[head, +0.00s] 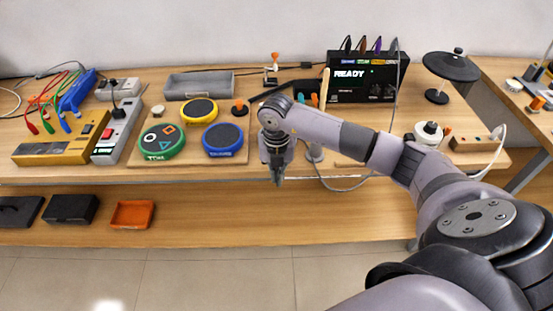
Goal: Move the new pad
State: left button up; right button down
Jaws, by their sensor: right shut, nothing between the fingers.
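Several round pads sit on a wooden board (188,156) at the left middle of the bench. One has a yellow rim (198,110), one a blue rim (222,138), and one a green rim with coloured shapes on its dark top (161,140). A black round pad (451,66) stands on a stand at the back right. I cannot tell which is the new pad. My right gripper (279,182) points down at the bench's front edge, right of the blue-rimmed pad. It is shut and empty. My left gripper is not in view.
A black box (365,78) showing READY stands at the back with cables plugged in. A grey tray (199,86) lies behind the pads. A yellow device (62,139) and a power strip (117,130) are at left. An orange bin (132,214) is on the lower shelf.

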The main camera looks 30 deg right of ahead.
jog(key=shift+w+d+f+p, duration=0.25)
jog(key=shift+w+d, duration=0.3)
jog(key=shift+w, duration=0.3)
jog(key=shift+w+d+f+p, duration=0.2)
jog(key=shift+w+d, duration=0.3)
jog(key=shift+w, duration=0.35)
